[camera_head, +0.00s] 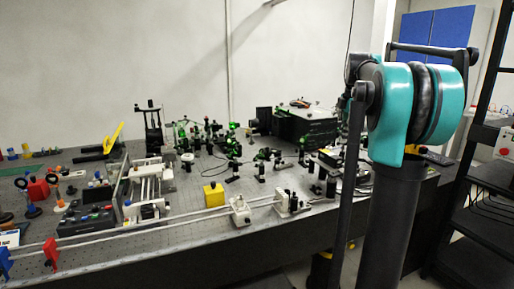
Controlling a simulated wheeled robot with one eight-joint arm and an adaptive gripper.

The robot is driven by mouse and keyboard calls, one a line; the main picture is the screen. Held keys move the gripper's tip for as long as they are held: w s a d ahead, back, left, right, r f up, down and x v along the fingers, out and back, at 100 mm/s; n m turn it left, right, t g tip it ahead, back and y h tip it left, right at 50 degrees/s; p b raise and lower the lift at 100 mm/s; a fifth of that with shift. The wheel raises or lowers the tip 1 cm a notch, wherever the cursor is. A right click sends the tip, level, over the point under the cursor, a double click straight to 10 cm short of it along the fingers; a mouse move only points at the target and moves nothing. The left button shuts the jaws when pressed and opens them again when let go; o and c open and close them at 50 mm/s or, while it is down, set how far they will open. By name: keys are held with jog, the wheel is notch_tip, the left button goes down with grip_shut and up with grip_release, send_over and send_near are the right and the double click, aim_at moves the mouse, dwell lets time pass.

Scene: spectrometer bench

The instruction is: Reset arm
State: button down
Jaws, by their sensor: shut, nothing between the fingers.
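My arm (405,110) stands at the right of the view, with a teal and black joint at the top and a dark upright link below it. It rises in front of the right end of the optical bench (260,226). My gripper does not show in this view, so its fingers cannot be seen. Part of the bench behind the arm is hidden.
The bench carries several optical mounts, a yellow block (213,194), a black box (305,126) and a control box (85,221). Black shelving (490,180) stands close at the right. A blue panel (437,27) is on the back wall.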

jog(key=s+a+f+m+t, duration=0.1)
jog(key=s+a+f+m, duration=0.3)
jog(key=s+f, duration=0.6)
jog(key=s+a+f+m+t, duration=0.1)
jog(key=s+a+f+m, duration=0.3)
jog(key=s+f+m, duration=0.5)
jog(key=s+a+f+m, duration=0.5)
jog(key=s+f, duration=0.6)
jog(key=f, duration=0.4)
jog(key=shift+s+m+t+h, duration=0.3)
jog(key=shift+m+t, duration=0.1)
jog(key=shift+m, duration=0.3)
